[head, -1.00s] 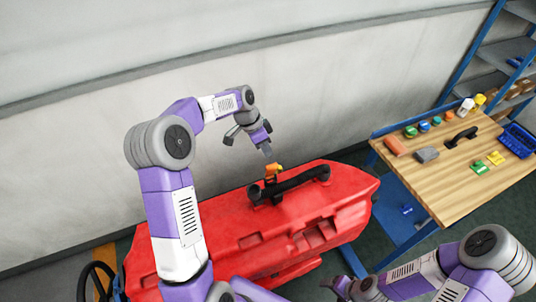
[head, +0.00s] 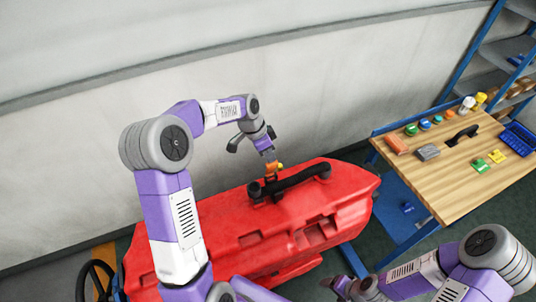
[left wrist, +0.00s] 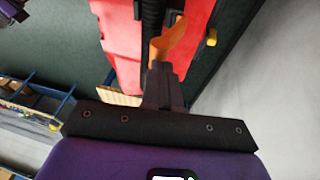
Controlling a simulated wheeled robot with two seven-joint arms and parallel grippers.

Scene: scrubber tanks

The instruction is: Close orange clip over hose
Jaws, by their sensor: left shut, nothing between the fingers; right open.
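The orange clip (head: 273,168) stands up beside the black hose (head: 303,179) on top of the red tank (head: 225,235). My left gripper (head: 270,158) is shut and empty, pointing down at the clip's upper end. In the left wrist view, the shut fingertips (left wrist: 158,72) are right at the orange clip (left wrist: 170,40) and overlap its near end; I cannot tell if they touch. The hose (left wrist: 152,18) runs next to the clip there. My right gripper (head: 337,286) is open, low in the head view, away from the clip.
A wooden workbench (head: 425,185) with several small coloured items and a blue basket (head: 518,138) stands at the right. Blue shelving (head: 500,70) is behind it. A pale wall (head: 330,95) rises close behind the tank.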

